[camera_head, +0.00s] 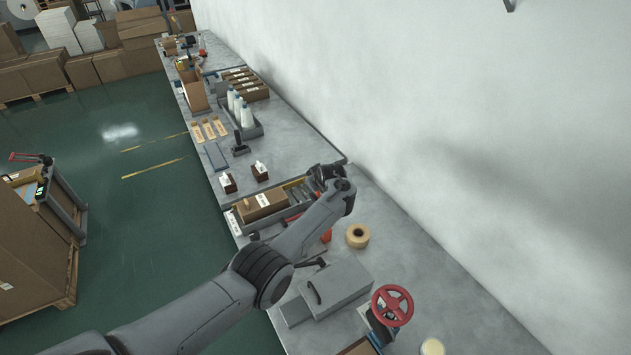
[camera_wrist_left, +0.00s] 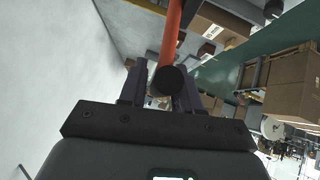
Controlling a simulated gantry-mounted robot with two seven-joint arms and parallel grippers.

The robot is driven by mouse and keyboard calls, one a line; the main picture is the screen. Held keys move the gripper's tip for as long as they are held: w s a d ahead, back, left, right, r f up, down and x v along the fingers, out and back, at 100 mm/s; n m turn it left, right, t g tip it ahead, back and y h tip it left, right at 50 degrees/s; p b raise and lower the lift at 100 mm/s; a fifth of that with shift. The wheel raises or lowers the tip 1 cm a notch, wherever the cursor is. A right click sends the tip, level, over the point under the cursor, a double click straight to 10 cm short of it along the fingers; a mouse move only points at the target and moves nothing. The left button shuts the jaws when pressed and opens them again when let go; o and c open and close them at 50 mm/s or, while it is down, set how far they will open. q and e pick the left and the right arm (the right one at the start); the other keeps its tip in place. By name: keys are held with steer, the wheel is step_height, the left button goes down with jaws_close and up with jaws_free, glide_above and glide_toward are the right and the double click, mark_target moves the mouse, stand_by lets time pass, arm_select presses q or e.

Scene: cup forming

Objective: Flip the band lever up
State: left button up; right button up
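In the left wrist view an orange-red lever (camera_wrist_left: 173,35) runs down from the top edge and ends in a round black knob (camera_wrist_left: 171,82). My left gripper (camera_wrist_left: 160,88) has its two dark purple fingers apart, with the knob showing between them, nearer the right finger. A gap shows beside the left finger; whether the knob touches a finger is unclear. In the head view my left gripper (camera_head: 326,174) is over the workbench near the wall, beyond my forearm. The lever cannot be clearly made out there. My right gripper is not in view.
The workbench (camera_head: 390,215) runs along the white wall. A tape roll (camera_head: 357,236), a grey box-shaped unit (camera_head: 336,287) and a red handwheel (camera_head: 392,305) are nearer. A carton (camera_head: 262,204) lies left of my gripper. Bottles (camera_head: 246,117) stand farther back.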

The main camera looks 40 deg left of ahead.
arm_select(q)
steer(key=shift+o, duration=1.3)
steer(key=shift+w+d+r, duration=0.1)
steer(key=shift+w, duration=0.15)
steer(key=shift+s, duration=0.1)
steer(key=shift+p+v, duration=0.3)
steer(key=shift+v, duration=0.45)
steer(key=p+v, duration=0.1)
steer(key=v, duration=0.8)
steer(key=shift+s, duration=0.1)
